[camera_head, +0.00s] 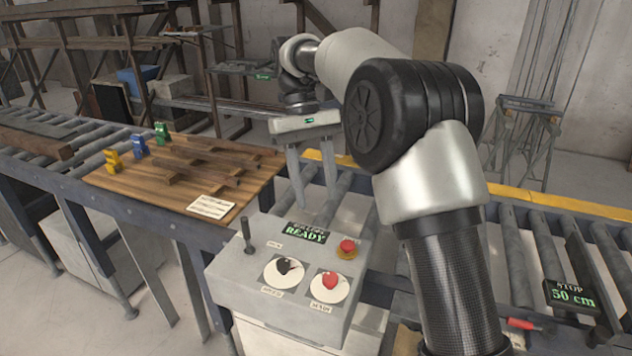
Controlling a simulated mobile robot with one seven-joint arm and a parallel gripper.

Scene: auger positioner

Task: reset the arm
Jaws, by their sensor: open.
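My arm rises at the right of the view and bends over at the top. My gripper (312,187) hangs from it near the middle, fingers pointing down. It is open, with a gap between its two fingers and nothing in it. It hangs behind and above the grey control box (228,268), apart from it as far as I can tell.
A wooden board (130,172) at left holds yellow (113,160), blue (139,146) and green (161,132) pieces and a white label (210,206). Roller conveyors (515,245) run left and right. A stop display (571,296) reads 50 cm. A red-handled tool (520,324) lies at lower right.

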